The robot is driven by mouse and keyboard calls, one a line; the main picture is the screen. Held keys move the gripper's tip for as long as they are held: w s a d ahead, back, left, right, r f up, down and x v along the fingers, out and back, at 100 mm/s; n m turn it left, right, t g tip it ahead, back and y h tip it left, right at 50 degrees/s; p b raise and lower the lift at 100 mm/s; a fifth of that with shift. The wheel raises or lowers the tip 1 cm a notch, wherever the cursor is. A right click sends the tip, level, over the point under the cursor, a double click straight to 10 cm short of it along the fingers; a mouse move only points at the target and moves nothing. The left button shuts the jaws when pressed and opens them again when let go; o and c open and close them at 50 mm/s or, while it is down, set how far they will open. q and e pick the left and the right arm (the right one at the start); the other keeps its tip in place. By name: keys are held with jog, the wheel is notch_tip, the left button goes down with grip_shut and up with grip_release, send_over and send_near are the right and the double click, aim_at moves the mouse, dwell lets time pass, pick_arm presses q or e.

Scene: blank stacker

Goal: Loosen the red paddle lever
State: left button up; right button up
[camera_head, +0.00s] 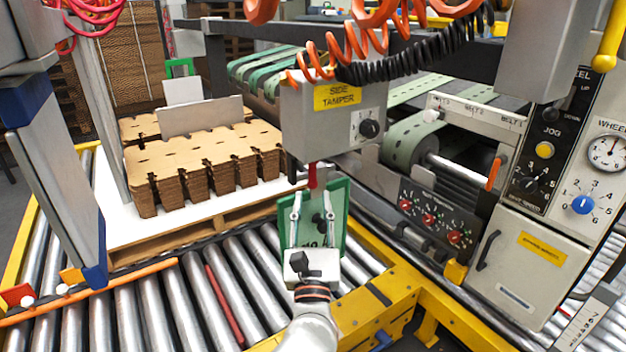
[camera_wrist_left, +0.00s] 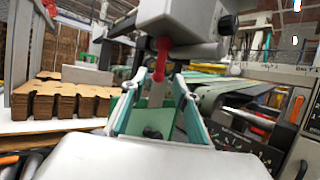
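The red paddle lever (camera_head: 312,175) hangs below the grey side tamper box (camera_head: 337,120), at the top of a green plate (camera_head: 339,202). In the left wrist view the red lever (camera_wrist_left: 161,58) stands upright just under the box. My left gripper (camera_head: 312,199) is in front of the green plate, below the lever. In the left wrist view its two fingers (camera_wrist_left: 156,84) are spread, and the lever shows between and a little above their tips. I cannot tell whether either finger touches the plate. My right gripper is not in view.
Stacked brown cardboard blanks (camera_head: 205,160) sit on a white sheet at the left. Steel rollers (camera_head: 180,300) and a yellow frame (camera_head: 385,320) lie below. A control panel (camera_head: 560,150) stands at the right. Orange coiled hoses (camera_head: 345,55) hang above the tamper box.

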aim_at(312, 180)
pick_arm(q)
jog(key=x, duration=0.7)
jog(key=shift+r+b, duration=0.25)
jog(key=shift+b, duration=0.05)
jog(key=shift+a, duration=0.1)
grip_shut()
